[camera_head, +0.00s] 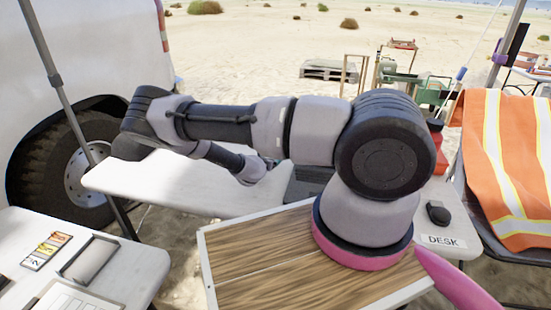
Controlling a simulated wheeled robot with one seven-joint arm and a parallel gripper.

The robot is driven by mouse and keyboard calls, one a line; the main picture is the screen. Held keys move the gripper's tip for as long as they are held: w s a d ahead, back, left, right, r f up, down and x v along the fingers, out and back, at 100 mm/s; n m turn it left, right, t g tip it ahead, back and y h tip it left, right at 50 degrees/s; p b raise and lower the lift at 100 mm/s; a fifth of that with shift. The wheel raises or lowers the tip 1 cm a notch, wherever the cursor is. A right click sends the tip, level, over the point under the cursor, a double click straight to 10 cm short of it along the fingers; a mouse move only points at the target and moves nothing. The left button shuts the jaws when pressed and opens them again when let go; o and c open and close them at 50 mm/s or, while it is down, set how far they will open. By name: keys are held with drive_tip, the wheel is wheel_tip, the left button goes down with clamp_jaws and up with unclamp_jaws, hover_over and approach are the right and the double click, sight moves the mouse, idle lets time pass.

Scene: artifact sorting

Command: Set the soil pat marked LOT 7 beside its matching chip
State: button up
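I cannot make out a soil pat marked LOT 7 or a matching chip in the head view. My arm stretches left across the picture, then folds back toward the middle over the white table (190,195). Its far end is near the table's centre, partly behind my own upper arm. My gripper's fingers cannot be made out, so nothing held can be seen.
A nearer white table (135,285) at lower left bears a coloured lettered card (46,250) and a grey tray (91,260). A dark laptop (304,185), a mouse (438,213) and a DESK label (443,241) are on the far table. A chair with an orange vest (510,150) stands right.

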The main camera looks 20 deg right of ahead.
drive_tip(key=shift+x, duration=2.7)
drive_tip(key=shift+s+d, duration=0.1)
drive_tip(key=shift+s, duration=0.05)
clamp_jaws()
